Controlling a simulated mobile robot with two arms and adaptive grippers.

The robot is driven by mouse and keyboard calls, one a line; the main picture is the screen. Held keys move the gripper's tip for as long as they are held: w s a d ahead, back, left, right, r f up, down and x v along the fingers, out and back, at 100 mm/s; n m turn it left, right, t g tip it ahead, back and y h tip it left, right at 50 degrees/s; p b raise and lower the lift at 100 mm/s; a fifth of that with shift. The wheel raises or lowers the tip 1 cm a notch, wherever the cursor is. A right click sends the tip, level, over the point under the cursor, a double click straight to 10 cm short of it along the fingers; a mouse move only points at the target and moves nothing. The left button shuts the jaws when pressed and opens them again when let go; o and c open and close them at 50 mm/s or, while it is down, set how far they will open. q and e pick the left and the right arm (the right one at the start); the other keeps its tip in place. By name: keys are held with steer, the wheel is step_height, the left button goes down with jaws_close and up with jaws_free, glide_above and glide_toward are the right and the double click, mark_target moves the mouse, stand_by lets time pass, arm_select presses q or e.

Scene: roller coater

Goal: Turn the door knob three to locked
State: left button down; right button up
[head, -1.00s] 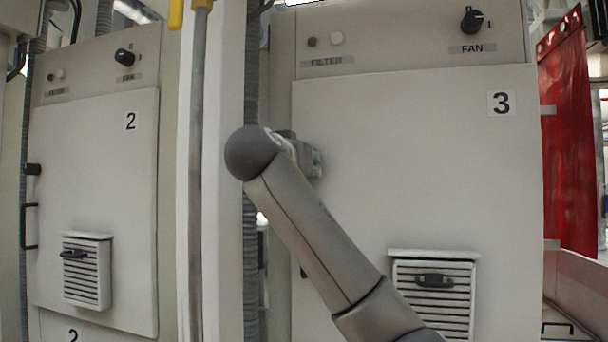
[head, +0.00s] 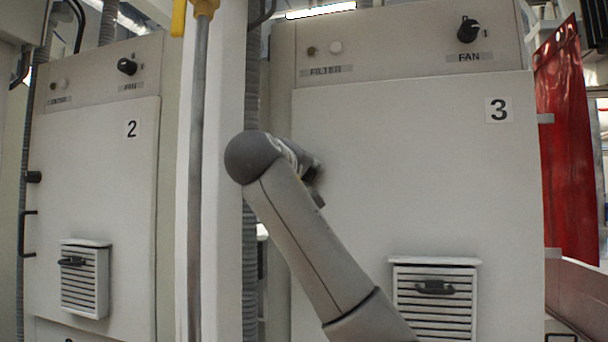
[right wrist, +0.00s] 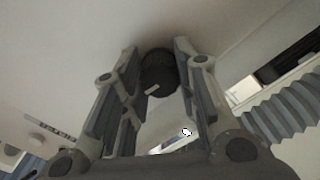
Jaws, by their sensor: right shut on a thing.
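Cabinet door three (head: 420,170), a pale panel marked "3", fills the right half of the head view. Its door knob (right wrist: 158,75) shows in the right wrist view as a dark round knob with a small light mark, between the finger ends. My right gripper (right wrist: 157,52) is shut on this knob, one finger on each side. In the head view my right gripper (head: 313,178) is at the door's left edge, partly behind my own wrist, and the knob is hidden there. My left gripper is not in view.
A vertical grey pipe (head: 197,200) and white post stand left of my arm. Cabinet two (head: 95,200) is further left. A louvred vent (head: 434,303) sits low on door three, with the fan switch (head: 468,30) above. A red curtain (head: 567,140) hangs at right.

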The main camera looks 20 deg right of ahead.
steer(key=shift+n, duration=0.9)
steer(key=o, duration=1.1)
steer(key=shift+a, duration=0.1)
steer(key=shift+c, duration=0.2)
steer(key=v, duration=1.2)
